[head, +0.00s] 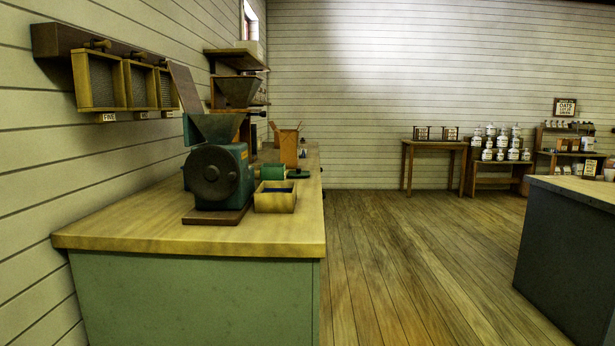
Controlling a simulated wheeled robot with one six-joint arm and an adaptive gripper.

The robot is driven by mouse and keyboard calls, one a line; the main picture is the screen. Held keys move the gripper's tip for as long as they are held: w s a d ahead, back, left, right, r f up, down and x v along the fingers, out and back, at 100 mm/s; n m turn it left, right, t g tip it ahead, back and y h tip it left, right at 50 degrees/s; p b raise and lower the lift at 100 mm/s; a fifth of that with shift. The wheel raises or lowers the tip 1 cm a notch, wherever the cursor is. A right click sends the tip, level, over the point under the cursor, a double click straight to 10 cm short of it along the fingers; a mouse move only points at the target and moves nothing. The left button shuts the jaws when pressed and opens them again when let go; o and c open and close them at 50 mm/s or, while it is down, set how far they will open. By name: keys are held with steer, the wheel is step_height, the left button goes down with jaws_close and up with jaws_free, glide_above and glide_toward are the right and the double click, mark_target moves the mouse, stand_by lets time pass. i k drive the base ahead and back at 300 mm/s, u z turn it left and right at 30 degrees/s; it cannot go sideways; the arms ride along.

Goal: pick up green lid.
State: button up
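A small flat dark green piece (298,174) lies on the wooden counter top (180,237), near its right edge; it looks like the green lid, but it is too small to be sure. A green block-like container (272,171) is just left of it. My gripper is not in view.
A dark green grain mill (218,177) with a hopper stands on the counter, with a wooden box (275,197) beside it. A wooden holder with sticks (288,148) is behind. Open plank floor (410,260) lies right of the counter, up to a grey counter (563,250).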

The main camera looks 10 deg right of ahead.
mark_target(299, 173)
steer(key=z, duration=0.85)
steer(key=i, duration=1.3)
steer(key=z, duration=0.5)
steer(key=i, duration=1.5)
steer(key=u, duration=0.65)
